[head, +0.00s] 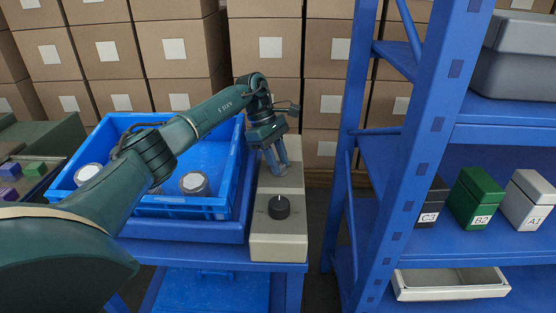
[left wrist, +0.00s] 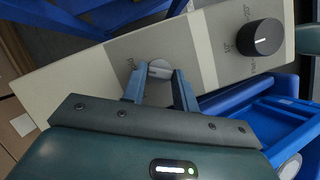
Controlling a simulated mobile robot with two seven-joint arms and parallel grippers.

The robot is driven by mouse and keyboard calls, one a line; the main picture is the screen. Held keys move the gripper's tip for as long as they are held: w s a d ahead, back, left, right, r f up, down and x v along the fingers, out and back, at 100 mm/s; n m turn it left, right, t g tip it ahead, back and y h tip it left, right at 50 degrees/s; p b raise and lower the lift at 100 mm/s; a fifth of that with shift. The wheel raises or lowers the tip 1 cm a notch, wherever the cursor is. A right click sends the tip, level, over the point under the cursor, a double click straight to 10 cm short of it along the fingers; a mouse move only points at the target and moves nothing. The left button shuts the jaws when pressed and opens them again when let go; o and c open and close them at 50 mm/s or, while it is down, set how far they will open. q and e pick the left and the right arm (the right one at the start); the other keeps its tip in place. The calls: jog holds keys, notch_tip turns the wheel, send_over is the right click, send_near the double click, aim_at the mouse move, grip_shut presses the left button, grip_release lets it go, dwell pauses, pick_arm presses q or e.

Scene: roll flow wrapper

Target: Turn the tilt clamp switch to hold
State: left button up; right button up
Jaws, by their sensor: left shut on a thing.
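The switch is a small light-grey knob (left wrist: 159,68) on a darker grey panel of the control box (head: 278,245). My left gripper (left wrist: 158,84) has its two blue fingers on either side of this knob and is shut on it. In the head view the left gripper (head: 277,165) points down at the far part of the box top, and its fingers hide the knob there. Label text beside the knob is too small to read. My right gripper is not in view.
A black dial (head: 279,207) with a white mark sits on the near part of the same box. A blue crate (head: 190,212) with several round metal-topped items stands left of the box. A blue shelf rack (head: 407,180) stands to the right.

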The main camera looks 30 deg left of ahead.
pick_arm(q)
jog(key=o, duration=1)
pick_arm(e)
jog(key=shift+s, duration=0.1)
pick_arm(q)
jog(key=p+v, duration=0.1)
jog(key=v, duration=1.2)
jog(key=shift+a+r+p, duration=0.1)
jog(key=shift+p, duration=0.3)
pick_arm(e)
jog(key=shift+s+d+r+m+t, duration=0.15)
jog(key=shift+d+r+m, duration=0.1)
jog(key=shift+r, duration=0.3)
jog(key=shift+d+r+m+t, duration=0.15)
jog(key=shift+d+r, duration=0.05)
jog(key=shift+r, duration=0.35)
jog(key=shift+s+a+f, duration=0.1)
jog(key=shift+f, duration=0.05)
